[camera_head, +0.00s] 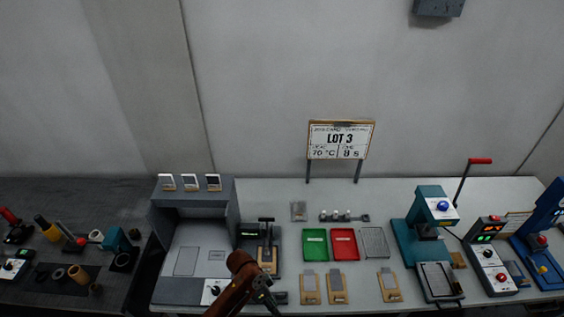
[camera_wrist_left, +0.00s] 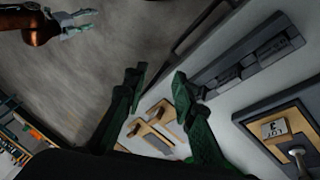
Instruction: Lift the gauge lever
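A dark fixture with a black T-shaped bar (camera_head: 266,232) stands on the bench, right of the grey booth; it looks like the gauge and its lever. My left arm (camera_head: 238,280) comes up from the bottom edge in front of it. Its gripper (camera_head: 270,299) is small and dark there, low and close to the bench front. In the left wrist view my left gripper (camera_wrist_left: 158,75) has its two green-dark fingers apart with nothing between them. My right gripper (camera_wrist_left: 78,22) shows at the upper left of that view, fingers apart and empty. I cannot tell any contact with the lever.
A grey booth (camera_head: 222,195) with a dial box stands to the left. Green (camera_head: 315,246) and red (camera_head: 344,244) trays and several wooden boards lie right of the fixture. A teal press (camera_head: 405,237) stands further right.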

